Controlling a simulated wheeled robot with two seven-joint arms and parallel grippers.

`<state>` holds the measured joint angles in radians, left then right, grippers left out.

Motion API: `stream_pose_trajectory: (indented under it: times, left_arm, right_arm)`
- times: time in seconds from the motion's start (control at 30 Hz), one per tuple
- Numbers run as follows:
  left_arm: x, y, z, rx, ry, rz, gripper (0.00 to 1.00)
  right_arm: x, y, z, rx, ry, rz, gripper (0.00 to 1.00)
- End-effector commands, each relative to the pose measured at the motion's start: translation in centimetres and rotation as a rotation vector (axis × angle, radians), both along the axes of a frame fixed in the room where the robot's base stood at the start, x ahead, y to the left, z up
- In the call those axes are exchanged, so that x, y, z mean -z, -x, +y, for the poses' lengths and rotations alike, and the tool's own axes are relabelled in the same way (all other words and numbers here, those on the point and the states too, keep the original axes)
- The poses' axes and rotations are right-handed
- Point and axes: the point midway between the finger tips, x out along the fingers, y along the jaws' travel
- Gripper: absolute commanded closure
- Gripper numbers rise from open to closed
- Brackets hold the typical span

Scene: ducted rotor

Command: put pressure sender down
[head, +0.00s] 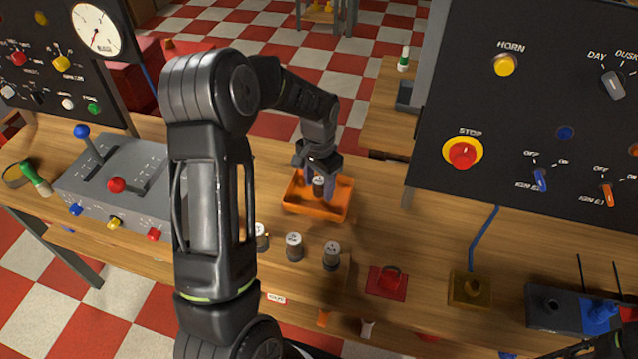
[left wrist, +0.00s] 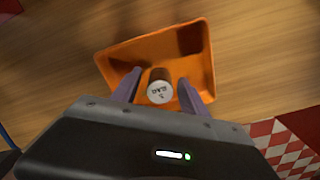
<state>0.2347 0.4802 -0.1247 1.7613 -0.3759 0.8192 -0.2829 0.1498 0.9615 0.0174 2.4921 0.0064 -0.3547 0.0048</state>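The pressure sender (head: 319,187), a small dark cylinder with a pale, lettered top, stands in the orange tray (head: 290,205) on the wooden bench. My left gripper (head: 318,182) reaches down into the tray with one finger on each side of it. In the left wrist view the sender (left wrist: 159,92) shows between the two purple-grey fingers, with a narrow gap on each side, so the gripper looks open around it. The tray (left wrist: 200,58) shows around and beyond the fingers. My right gripper is not seen.
Similar capped cylinders (head: 294,247) stand in a row in front of the tray, partly behind my left arm. A grey lever box (head: 125,180) is at left. A black switch panel (head: 540,110) rises at right. A red piece (head: 388,281) lies on the bench's front part.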

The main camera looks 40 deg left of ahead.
Motion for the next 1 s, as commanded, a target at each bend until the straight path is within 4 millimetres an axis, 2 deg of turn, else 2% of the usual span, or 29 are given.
stream_pose_trajectory:
  times: [0.27,0.43,0.57,0.9,1.0]
  left_arm:
    - [-0.1,0.0,0.0,0.000,0.000,-0.001,0.48]
    - [-1.4,-0.1,0.0,0.000,-0.001,-0.004,0.48]
    - [-3.4,-0.2,0.0,0.000,-0.001,-0.006,0.48]
    - [-10.2,-0.1,0.0,-0.001,-0.001,-0.005,0.48]
    - [-11.3,-0.1,0.0,0.001,-0.001,-0.002,0.48]
  right_arm:
    - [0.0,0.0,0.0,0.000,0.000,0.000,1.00]
    - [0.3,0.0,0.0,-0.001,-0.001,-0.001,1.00]
    - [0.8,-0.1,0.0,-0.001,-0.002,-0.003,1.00]
    - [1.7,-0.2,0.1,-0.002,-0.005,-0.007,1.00]
    - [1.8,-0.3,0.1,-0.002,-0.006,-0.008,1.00]
